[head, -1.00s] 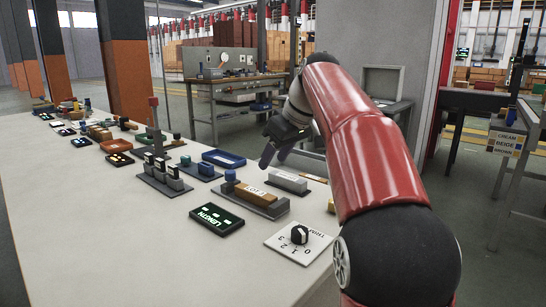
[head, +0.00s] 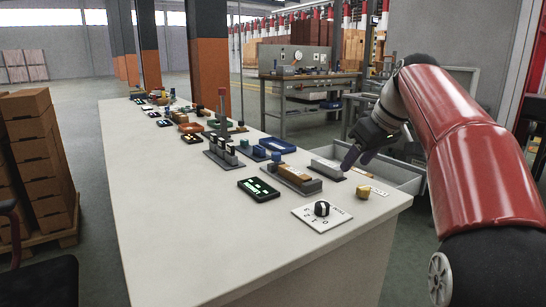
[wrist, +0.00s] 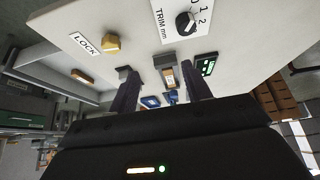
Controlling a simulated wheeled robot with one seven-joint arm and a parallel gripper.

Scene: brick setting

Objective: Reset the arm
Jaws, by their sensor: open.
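My red arm reaches in from the right in the head view. My gripper (head: 356,160) hangs at the table's right edge, close to the grey block fixture (head: 327,168). In the wrist view its two dark fingers (wrist: 163,90) stand well apart with nothing held between them. Whether a finger touches the grey fixture cannot be told from the head view.
The long white table (head: 190,230) bears a trim dial (head: 322,209), a yellow knob (head: 362,192), a green display (head: 258,190), a wooden-block fixture (head: 292,178) and blue trays (head: 277,145). Stacked boxes (head: 35,150) stand left. The table's front is clear.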

